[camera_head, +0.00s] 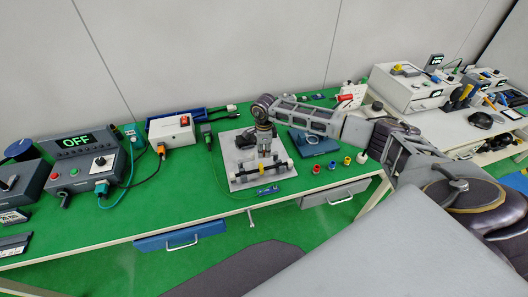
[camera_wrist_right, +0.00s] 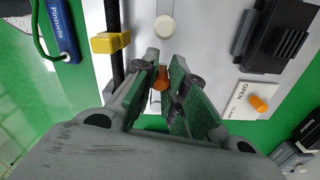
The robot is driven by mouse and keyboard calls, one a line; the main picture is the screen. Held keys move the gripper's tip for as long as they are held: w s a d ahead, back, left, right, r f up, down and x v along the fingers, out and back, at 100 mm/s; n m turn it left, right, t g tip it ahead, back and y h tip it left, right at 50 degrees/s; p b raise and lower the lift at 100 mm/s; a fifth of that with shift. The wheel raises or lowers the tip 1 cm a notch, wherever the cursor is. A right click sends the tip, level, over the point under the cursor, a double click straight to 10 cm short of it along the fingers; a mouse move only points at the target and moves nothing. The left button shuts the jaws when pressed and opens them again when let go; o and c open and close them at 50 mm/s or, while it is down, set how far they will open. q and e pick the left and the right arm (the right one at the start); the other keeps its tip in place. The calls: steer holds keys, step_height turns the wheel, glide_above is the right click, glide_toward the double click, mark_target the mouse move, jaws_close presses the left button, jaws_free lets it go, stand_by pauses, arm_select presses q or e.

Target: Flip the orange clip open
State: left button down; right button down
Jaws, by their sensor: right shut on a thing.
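My right gripper (camera_head: 264,152) reaches down over a light grey plate (camera_head: 240,180) on the green table. In the right wrist view its fingers (camera_wrist_right: 164,66) are closed in on a small orange part (camera_wrist_right: 160,82), which looks like the orange clip; the fingers hide much of it. How far the clip is turned cannot be told. Another small orange piece (camera_wrist_right: 259,104) sits on a white label plate marked "OPEN" (camera_wrist_right: 243,100), right of the fingers. My left gripper is not in view.
A black bar with a yellow block (camera_wrist_right: 108,43) lies left of the fingers. A blue labelled device (camera_wrist_right: 62,28) lies beyond it. A dark block (camera_wrist_right: 277,38) is at upper right. Control boxes (camera_head: 88,172) stand left on the table; small coloured caps (camera_head: 332,165) lie right.

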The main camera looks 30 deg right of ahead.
steer(key=c, duration=1.4)
jaws_free()
steer(key=shift+r, duration=0.15)
steer(key=shift+r, duration=5.85)
